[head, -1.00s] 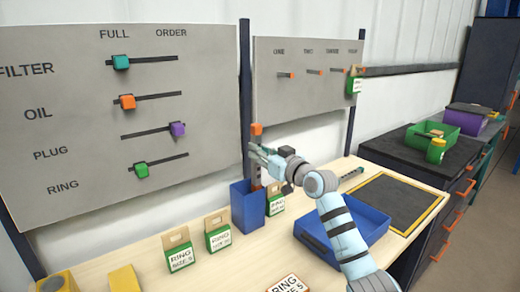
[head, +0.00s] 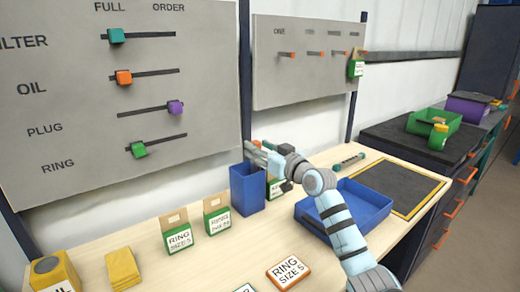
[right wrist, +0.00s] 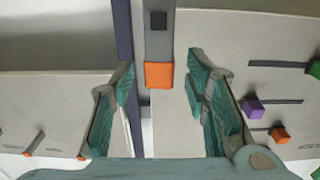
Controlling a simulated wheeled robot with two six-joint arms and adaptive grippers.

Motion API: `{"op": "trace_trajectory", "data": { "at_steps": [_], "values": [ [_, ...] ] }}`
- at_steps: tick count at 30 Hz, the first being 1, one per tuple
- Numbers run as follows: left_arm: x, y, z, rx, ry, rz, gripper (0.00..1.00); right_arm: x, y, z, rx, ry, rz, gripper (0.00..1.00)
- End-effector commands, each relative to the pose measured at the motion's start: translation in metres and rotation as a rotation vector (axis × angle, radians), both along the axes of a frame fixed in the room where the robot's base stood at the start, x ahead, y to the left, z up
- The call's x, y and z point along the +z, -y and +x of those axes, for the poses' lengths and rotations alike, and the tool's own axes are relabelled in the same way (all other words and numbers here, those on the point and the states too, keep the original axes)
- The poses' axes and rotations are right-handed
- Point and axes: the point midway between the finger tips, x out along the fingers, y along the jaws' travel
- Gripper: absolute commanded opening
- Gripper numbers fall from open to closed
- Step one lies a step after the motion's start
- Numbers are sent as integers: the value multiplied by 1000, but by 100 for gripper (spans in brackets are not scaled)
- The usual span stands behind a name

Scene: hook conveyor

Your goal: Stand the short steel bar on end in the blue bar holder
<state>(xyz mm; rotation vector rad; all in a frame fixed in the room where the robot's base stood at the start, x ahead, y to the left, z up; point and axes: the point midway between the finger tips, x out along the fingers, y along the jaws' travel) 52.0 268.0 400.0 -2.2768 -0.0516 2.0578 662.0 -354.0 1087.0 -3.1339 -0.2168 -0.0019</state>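The short steel bar is grey with an orange cap (head: 257,144). It is upright over the blue bar holder (head: 247,192), its lower part hidden by the holder and gripper. In the right wrist view the bar (right wrist: 159,45) runs between the fingers, with a gap on each side. My right gripper (head: 260,157) is just above the holder's rim. It also shows in the right wrist view (right wrist: 160,95), with its teal-padded fingers spread wide around the capped end and touching nothing. My left gripper is not in view.
A blue tray (head: 378,207) and a teal-ended bar (head: 348,162) lie to the right. A slider panel (head: 60,110) rises behind. Bare table lies in front of the holder.

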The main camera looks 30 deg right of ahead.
Motion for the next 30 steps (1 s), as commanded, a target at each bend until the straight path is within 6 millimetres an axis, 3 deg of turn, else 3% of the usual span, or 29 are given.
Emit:
{"op": "trace_trajectory", "data": {
  "at_steps": [9,11,21,25,30],
  "values": [
    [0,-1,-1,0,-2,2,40,-1,2,-6,-2,-1,-1,43],
    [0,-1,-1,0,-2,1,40,-2,4,-16,-3,-1,-5,43],
    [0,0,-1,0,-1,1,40,-2,17,-103,-6,-4,-13,43],
    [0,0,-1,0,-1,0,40,-1,16,-117,1,-1,-6,43],
    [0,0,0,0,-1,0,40,0,16,-119,3,-1,-1,43]
  ]
}}
